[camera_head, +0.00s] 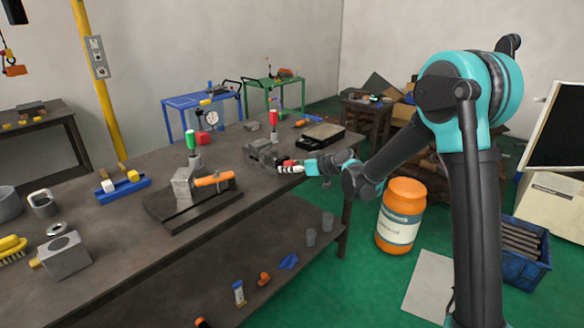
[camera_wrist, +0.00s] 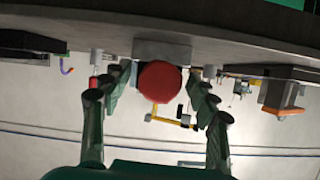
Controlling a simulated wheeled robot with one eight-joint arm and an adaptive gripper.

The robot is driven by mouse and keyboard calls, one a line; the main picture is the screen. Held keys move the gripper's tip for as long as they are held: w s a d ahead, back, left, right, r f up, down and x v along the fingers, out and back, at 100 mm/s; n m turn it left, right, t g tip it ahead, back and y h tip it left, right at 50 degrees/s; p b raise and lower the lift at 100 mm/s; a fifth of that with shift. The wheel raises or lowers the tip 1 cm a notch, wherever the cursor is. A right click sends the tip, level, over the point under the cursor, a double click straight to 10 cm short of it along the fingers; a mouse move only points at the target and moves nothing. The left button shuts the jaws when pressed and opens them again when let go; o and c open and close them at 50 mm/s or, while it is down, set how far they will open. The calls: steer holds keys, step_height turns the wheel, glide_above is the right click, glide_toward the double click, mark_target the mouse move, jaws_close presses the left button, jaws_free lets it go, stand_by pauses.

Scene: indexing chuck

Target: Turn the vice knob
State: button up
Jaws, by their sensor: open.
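The red vice knob (camera_wrist: 160,82) faces the wrist camera as a round red disc. A grey vice body (camera_wrist: 150,50) shows behind it. In the head view the grey vice (camera_head: 262,151) sits near the right part of the workbench, and its knob is largely hidden by my gripper. My gripper (camera_head: 290,167) is at the bench's front edge beside the vice. In the wrist view my gripper (camera_wrist: 160,95) is open, with one finger on each side of the knob and visible gaps. I cannot tell how deep the knob sits between the fingers.
The dark workbench (camera_head: 110,235) holds a block with an orange handle (camera_head: 214,179), a green-handled tool (camera_head: 191,139), a red-handled tool (camera_head: 273,118) and a black-topped box (camera_head: 323,136). An orange jar (camera_head: 401,205) stands on the floor below my arm.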

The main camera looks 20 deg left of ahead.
steer(key=c, duration=1.2)
steer(key=shift+m+g, duration=0.3)
steer(key=shift+w+m+g+y, duration=0.1)
steer(key=shift+m+g+y, duration=0.75)
steer(key=shift+m, duration=1.05)
steer(key=shift+g, duration=0.35)
steer(key=o, duration=1.2)
